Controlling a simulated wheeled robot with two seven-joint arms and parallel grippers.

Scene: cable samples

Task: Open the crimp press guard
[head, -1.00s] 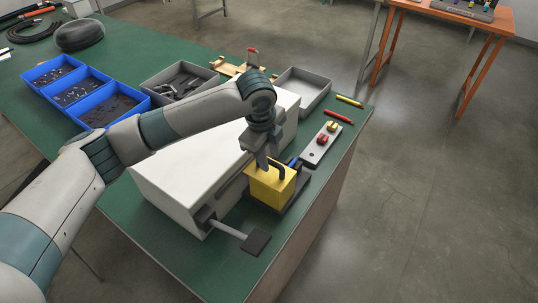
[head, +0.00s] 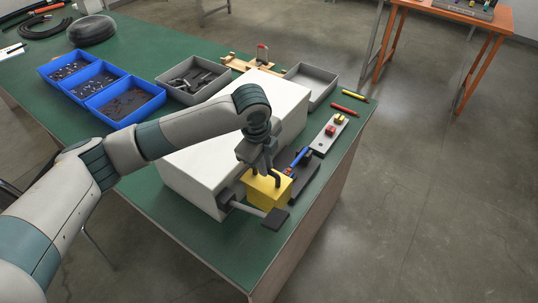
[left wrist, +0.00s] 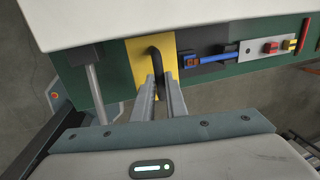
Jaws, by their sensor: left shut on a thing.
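The crimp press is a large white block (head: 222,138) on the green bench. The yellow guard (head: 266,192) sits at its front side and has a dark bent handle. My left gripper (head: 264,171) is above the guard, shut on this handle; the left wrist view shows the handle (left wrist: 155,55) between the two fingers (left wrist: 160,82). A dark base (head: 303,178) lies uncovered to the right of the guard, with a blue piece (head: 299,157) on it. My right gripper is not in view.
A lever with a black pad (head: 275,219) sticks out close to the guard's near side. A grey plate (head: 329,134) with small coloured blocks lies to the right. Blue bins (head: 128,112) and grey trays (head: 306,88) stand behind the press. Open floor lies right of the bench edge.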

